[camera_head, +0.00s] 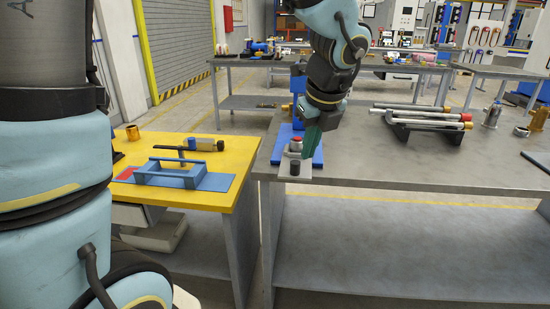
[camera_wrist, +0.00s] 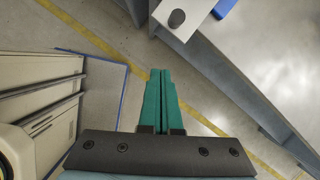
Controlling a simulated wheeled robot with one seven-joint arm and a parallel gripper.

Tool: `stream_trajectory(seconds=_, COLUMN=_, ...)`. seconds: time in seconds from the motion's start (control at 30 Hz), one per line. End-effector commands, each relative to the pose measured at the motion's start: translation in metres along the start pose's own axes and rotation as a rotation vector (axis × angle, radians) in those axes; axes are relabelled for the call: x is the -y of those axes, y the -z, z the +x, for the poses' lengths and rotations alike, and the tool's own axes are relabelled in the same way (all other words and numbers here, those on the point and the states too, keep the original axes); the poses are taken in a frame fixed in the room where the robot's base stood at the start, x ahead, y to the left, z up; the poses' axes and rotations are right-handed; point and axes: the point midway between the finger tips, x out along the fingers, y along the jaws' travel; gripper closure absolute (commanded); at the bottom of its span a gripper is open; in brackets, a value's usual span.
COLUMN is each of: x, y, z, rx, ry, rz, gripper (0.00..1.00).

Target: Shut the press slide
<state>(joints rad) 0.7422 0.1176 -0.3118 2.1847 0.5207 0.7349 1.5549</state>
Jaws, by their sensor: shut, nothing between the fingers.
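The press stands at the left front of the grey table, with a blue base (camera_head: 318,157) and a blue upright (camera_head: 298,108). Its slide, a pale grey plate (camera_head: 304,174) with a dark knob (camera_head: 295,168), sticks out from the base toward the table's front edge. A red-topped grey part (camera_head: 296,144) sits behind the knob. My gripper (camera_head: 309,152) has green fingers, shut and empty, pointing down beside the red-topped part and hiding some of the press. In the wrist view the shut fingers (camera_wrist: 162,72) point toward the plate (camera_wrist: 186,14) and knob (camera_wrist: 177,18), apart from them.
A yellow table (camera_head: 225,158) on the left holds a blue handled fixture (camera_head: 180,174) and a blue-and-black tool (camera_head: 205,144). A dark rack with several rods (camera_head: 425,122) lies on the grey table (camera_head: 400,165). The grey table's middle front is clear.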

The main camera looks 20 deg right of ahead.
Motion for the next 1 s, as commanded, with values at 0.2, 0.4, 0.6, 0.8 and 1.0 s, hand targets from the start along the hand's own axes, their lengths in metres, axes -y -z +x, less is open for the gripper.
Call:
stream_trajectory(seconds=0.2, x=0.021, y=0.013, z=-0.010, rx=0.028, ry=0.020, rz=0.213, gripper=1.00)
stream_trajectory(seconds=0.4, x=0.021, y=0.012, z=0.018, rx=0.026, ry=0.016, rz=0.213, gripper=1.00)
stream_trajectory(seconds=0.6, x=0.021, y=0.011, z=0.061, rx=0.025, ry=0.016, rz=0.211, gripper=1.00)
stream_trajectory(seconds=0.8, x=0.024, y=0.000, z=0.089, rx=0.027, ry=0.019, rz=0.205, gripper=1.00)
stream_trajectory(seconds=1.0, x=0.029, y=-0.021, z=0.097, rx=0.027, ry=0.020, rz=0.206, gripper=1.00)
